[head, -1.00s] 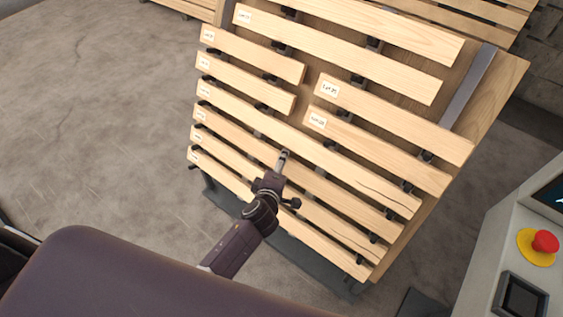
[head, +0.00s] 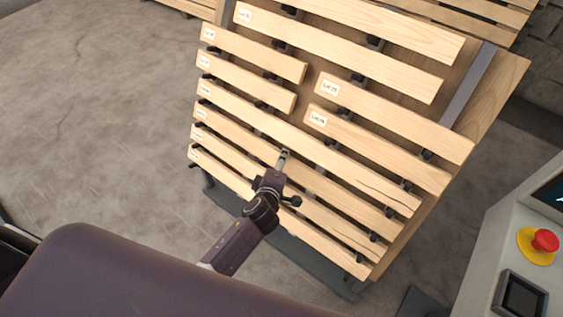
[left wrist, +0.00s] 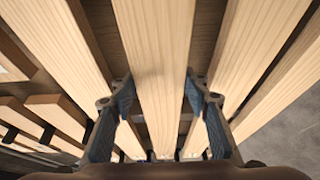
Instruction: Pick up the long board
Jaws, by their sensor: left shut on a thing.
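Several long pale wooden boards lie one below another on the slanted rack in the head view. My left gripper (head: 284,156) is at one long board (head: 240,135) in the lower half of the rack, near the middle of its length. In the left wrist view, this board (left wrist: 158,60) runs up the centre of the picture between the two blue-padded fingers, with one finger on each side. The gripper is shut on it. The board appears to rest on the rack in line with its neighbours. My right gripper is not in view.
The rack's wooden back panel (head: 494,100) shows at right. Short boards (head: 255,52) with white labels sit in the upper rows. Neighbouring boards run close on both sides of the gripped one. A console with a red button (head: 545,240) stands at the lower right. Bare floor lies at left.

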